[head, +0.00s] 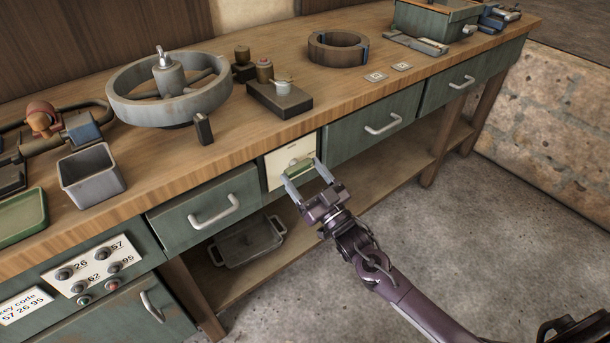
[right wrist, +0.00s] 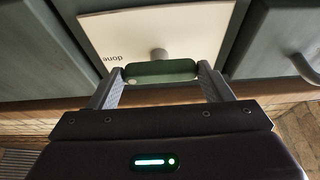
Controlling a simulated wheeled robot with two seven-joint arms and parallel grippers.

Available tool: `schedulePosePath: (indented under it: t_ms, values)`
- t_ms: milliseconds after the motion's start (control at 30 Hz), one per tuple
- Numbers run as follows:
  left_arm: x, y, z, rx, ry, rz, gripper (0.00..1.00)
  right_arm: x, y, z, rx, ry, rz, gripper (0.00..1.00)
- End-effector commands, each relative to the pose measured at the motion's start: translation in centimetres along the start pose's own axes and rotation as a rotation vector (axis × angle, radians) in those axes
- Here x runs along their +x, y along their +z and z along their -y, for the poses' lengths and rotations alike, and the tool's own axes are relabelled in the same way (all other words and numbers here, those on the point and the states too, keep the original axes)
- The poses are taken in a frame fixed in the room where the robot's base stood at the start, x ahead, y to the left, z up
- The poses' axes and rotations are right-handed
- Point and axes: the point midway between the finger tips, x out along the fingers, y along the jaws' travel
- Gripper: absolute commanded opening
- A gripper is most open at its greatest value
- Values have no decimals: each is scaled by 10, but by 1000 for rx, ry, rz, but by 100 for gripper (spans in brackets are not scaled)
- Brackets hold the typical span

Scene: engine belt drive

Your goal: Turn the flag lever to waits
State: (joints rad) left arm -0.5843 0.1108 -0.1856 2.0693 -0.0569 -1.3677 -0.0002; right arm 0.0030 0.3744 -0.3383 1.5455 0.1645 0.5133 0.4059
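The flag lever (head: 299,167) is a green bar on a pale plate (head: 286,152) set in the bench front. In the right wrist view the lever (right wrist: 160,74) lies crosswise, with a grey pivot (right wrist: 159,54) behind it. The plate there shows the word "done", upside down, at its left; the word "waits" is not legible. My right gripper (head: 302,171) is at the plate with its fingers spread, one by each end of the bar. The fingertips (right wrist: 160,68) look very close to the bar ends; contact is unclear. My left gripper is out of view.
Drawers with handles (head: 214,212) (head: 383,124) flank the plate. The benchtop above carries a large pulley wheel (head: 130,92), a dark block with a small cup (head: 279,100), a ring (head: 338,49) and a grey bin (head: 91,176). The floor at right is clear.

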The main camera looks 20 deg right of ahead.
Motion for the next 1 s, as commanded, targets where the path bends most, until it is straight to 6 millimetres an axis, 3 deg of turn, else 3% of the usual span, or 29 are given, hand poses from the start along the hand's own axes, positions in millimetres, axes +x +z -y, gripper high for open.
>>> schedulePosePath:
  t_ms: [100,467,1000]
  values:
    - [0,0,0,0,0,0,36,0,0,0,0,0,0,50]
    - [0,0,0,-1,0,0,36,0,0,-1,-60,-25,1,50]
    - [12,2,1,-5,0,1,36,1,-2,-6,-474,-197,1,50]
